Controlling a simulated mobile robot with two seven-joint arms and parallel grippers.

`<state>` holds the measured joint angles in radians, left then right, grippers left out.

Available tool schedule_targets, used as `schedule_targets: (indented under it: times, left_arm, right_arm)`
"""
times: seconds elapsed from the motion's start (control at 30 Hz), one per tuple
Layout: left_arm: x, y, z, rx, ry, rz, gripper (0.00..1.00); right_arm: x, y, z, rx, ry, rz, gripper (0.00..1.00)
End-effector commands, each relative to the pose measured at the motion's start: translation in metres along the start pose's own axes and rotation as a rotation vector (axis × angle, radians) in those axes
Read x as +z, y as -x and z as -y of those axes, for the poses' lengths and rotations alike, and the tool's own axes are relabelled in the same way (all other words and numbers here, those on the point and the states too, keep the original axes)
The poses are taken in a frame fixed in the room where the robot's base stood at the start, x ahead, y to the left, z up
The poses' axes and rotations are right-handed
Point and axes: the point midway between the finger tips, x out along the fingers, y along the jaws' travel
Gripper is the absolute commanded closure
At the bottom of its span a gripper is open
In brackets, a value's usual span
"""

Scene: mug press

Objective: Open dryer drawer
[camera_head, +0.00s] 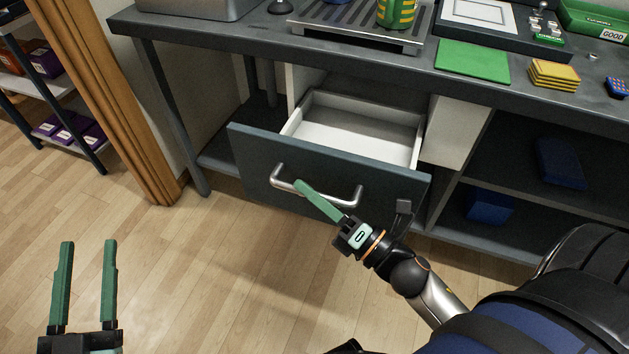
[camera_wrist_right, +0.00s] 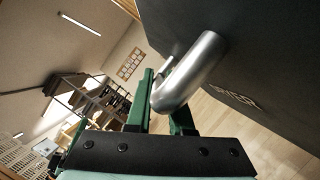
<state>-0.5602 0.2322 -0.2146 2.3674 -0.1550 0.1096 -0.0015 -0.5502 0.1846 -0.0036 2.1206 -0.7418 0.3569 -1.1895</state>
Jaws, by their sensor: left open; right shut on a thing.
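The dryer drawer (camera_head: 256,165) has a dark grey front and a white inside. It stands pulled out from under the bench, and its white interior (camera_head: 350,133) looks empty. A silver bar handle (camera_head: 312,188) is fixed to its front. My right gripper (camera_head: 310,194) is shut on the handle. In the right wrist view the handle (camera_wrist_right: 190,72) passes between the green fingers, beside the dark drawer front (camera_wrist_right: 245,45) with partly readable lettering. My left gripper (camera_head: 87,245) is open and empty over the wooden floor, away from the drawer.
The bench top (camera_head: 385,75) holds a slatted tray (camera_head: 340,22) with a green-yellow mug (camera_head: 396,12), a green mat (camera_head: 472,60) and yellow cloths (camera_head: 554,74). Open shelves (camera_head: 520,200) stand right of the drawer. Floor before the drawer is clear.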

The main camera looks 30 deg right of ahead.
Motion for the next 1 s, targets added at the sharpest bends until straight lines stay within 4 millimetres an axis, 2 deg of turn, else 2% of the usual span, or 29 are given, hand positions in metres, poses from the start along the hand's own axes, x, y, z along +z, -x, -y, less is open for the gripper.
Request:
schedule_targets:
  times: [0.27, 0.3, 0.57, 0.87, 1.0]
  left_arm:
    - [0.0, 0.0, 0.0, 0.0, 0.001, 0.001, 0.5]
    - [0.0, 0.0, 0.0, 0.0, 0.001, 0.001, 0.5]
    - [0.0, 0.0, 0.0, 0.0, 0.001, 0.001, 0.5]
    - [0.0, 0.0, 0.0, 0.0, 0.0, 0.0, 0.5]
    - [-0.001, 0.0, 0.0, 0.0, -0.002, -0.008, 0.5]
  right_arm:
    - [-0.001, 0.0, 0.0, 0.0, 0.0, -0.001, 1.0]
    - [-0.001, 0.0, 0.0, 0.0, 0.0, -0.001, 0.78]
    - [0.0, 0.0, 0.0, 0.0, 0.0, -0.001, 0.5]
    - [0.0, 0.003, 0.001, -0.001, -0.001, 0.0, 0.5]
    - [-0.001, 0.017, 0.002, -0.005, -0.002, 0.001, 0.5]
